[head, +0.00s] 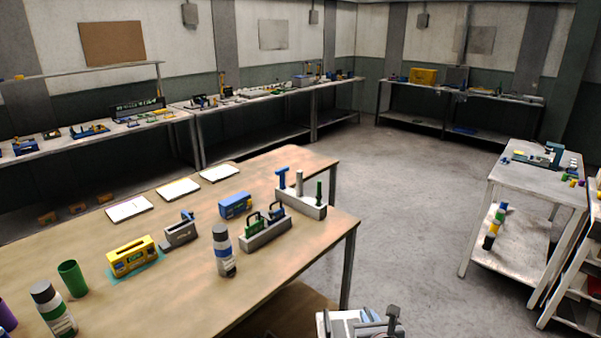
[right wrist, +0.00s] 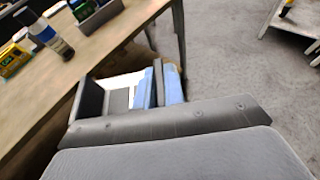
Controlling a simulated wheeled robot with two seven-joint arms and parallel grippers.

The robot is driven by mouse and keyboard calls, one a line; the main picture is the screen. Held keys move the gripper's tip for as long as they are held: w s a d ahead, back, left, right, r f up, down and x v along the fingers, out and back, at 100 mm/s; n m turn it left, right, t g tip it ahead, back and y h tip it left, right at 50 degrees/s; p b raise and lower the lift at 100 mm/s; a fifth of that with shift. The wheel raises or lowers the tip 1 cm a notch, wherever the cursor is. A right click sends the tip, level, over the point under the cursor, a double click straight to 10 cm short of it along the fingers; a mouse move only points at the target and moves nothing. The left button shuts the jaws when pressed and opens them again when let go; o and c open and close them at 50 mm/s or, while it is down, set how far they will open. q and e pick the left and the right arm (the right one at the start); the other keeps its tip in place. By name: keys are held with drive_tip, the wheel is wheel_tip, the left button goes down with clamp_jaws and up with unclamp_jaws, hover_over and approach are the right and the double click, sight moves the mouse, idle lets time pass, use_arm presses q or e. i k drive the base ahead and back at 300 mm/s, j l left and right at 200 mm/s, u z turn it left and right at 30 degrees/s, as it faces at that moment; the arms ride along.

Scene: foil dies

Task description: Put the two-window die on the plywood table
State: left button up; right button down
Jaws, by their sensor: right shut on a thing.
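The plywood table (head: 185,275) fills the lower left of the head view, and its edge also shows in the right wrist view (right wrist: 115,38). My right gripper (head: 362,323) is at the bottom of the head view, off the table's right side and over the floor. In the right wrist view it is shut on a light-blue and grey thing (right wrist: 158,88). The held thing is partly hidden by the gripper, so its windows do not show and I cannot tell if it is the two-window die. My left gripper is not in view.
Bare wood lies at the front middle. A white trolley (head: 535,175) stands right.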

sight(285, 163)
drive_tip(key=i+l+z, duration=0.1)
drive_tip(key=z, duration=0.3)
drive_tip(key=i+l+z, duration=0.15)
drive_tip(key=z, duration=0.2)
drive_tip(key=i+z, duration=0.15)
drive_tip(key=z, duration=0.25)
drive_tip(key=i+z, duration=0.1)
drive_tip(key=i, duration=1.35)
drive_tip(key=i+z, duration=0.15)
drive_tip(key=i, duration=1.3)
drive_tip(key=i+u, duration=0.3)
drive_tip(key=i, duration=0.25)
drive_tip(key=i+l+u, duration=0.1)
drive_tip(key=i+u, duration=0.2)
drive_tip(key=i, duration=0.2)
drive_tip(key=i+l+u, duration=0.3)
drive_tip(key=i, duration=0.2)
drive_tip(key=i+u, duration=0.7)
drive_tip(key=u, duration=0.15)
drive_tip(key=i+l+u, duration=0.15)
drive_tip(key=i+u, duration=0.35)
drive_tip(key=u, duration=0.35)
drive_tip(key=l+u, duration=0.1)
drive_tip(key=u, duration=0.4)
drive_tip(key=i+l+u, duration=0.1)
drive_tip(key=u, duration=0.35)
drive_tip(key=l+u, duration=0.1)
drive_tip(key=u, duration=0.35)
